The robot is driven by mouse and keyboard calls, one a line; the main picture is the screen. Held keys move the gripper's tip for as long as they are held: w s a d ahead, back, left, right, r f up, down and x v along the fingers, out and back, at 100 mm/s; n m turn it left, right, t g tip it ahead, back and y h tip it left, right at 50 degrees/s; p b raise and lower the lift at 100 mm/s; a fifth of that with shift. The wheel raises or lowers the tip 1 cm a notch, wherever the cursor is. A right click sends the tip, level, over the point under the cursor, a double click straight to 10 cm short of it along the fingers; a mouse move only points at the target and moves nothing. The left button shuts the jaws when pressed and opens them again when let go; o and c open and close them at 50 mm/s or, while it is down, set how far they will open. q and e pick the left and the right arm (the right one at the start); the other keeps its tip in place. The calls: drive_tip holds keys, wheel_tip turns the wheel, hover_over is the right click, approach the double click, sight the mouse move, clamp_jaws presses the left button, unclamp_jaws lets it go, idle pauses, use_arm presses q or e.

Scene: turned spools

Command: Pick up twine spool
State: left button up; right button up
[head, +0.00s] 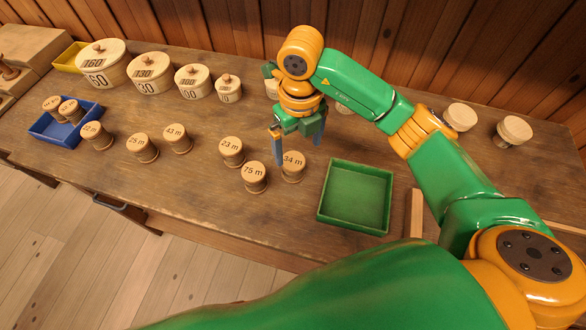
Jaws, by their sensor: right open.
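Several turned wooden spools with length labels stand on the workbench; none is visibly named as twine. The 34 m spool (292,167) stands upright left of the green tray. My right gripper (298,153) is open, pointing down, with its blue fingers apart just above and behind the 34 m spool; nothing shows between them. The 75 m spool (255,177) and the 23 m spool (231,152) stand just to the left. Further left are the 43 m (177,139), 25 m (142,148) and 22 m (96,136) spools. My left gripper is not in view.
A blue tray (66,139) at the left holds two spools. An empty green tray (356,196) lies right of the gripper. Numbered lidded round boxes (148,75) line the back, with a yellow tray (69,57) at far left. Two pale-topped pieces (513,130) stand at right.

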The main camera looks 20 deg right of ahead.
sight(293, 160)
wheel_tip(293, 160, down, 2)
drive_tip(key=shift+f+b, duration=0.1)
drive_tip(key=shift+b, duration=0.35)
drive_tip(key=shift+f, duration=0.15)
drive_tip(key=f+p, duration=0.1)
drive_tip(key=f, duration=0.3)
drive_tip(key=a+f+p, duration=0.1)
drive_tip(key=f, duration=0.1)
drive_tip(key=shift+w+f+p, duration=0.1)
drive_tip(key=shift+w+p, duration=0.15)
drive_tip(key=shift+p, duration=0.1)
drive_tip(key=shift+d+f, duration=0.1)
drive_tip(key=shift+f, duration=0.15)
drive_tip(key=c, duration=1.4)
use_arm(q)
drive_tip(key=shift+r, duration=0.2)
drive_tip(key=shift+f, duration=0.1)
use_arm(e)
drive_tip(key=shift+w+r, duration=0.1)
